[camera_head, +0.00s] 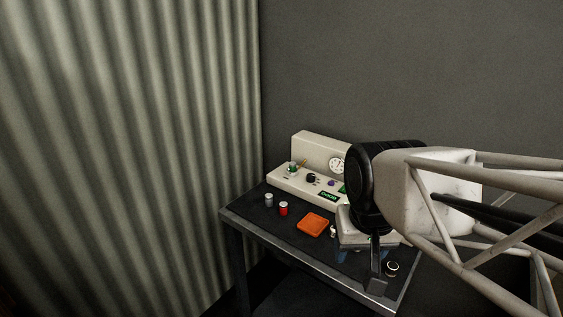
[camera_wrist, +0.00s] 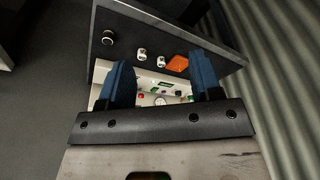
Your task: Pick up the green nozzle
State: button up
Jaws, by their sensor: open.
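The cream brewer (camera_head: 318,150) stands at the back of the dark table. A small green part (camera_head: 293,168) sits at its left end beside a thin brass-coloured piece; it may be the green nozzle, but it is too small to be sure. Another green patch shows near the brewer's right side, partly hidden by my arm. My gripper (camera_head: 358,252) is over the right part of the table, right of the green part and apart from it. In the wrist view its blue fingers are spread and empty, with the brewer (camera_wrist: 155,80) seen between them.
On the table (camera_head: 260,222) lie an orange tray (camera_head: 313,224), a silver cylinder (camera_head: 268,200), a red cylinder (camera_head: 283,209) and a dark ringed cylinder (camera_head: 392,268). A small white piece (camera_head: 333,231) is near my gripper. A corrugated wall (camera_head: 130,150) rises at the left.

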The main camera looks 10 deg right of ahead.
jog(key=w+r+m, duration=0.4)
jog(key=w, duration=1)
jog(key=m+g, duration=0.3)
jog(key=m, duration=1)
send_over(293, 163)
jog(key=f, duration=1.2)
jog(key=shift+s, duration=0.4)
jog(key=shift+w+f, duration=0.25)
jog(key=shift+w, duration=0.1)
jog(key=shift+f, duration=1.3)
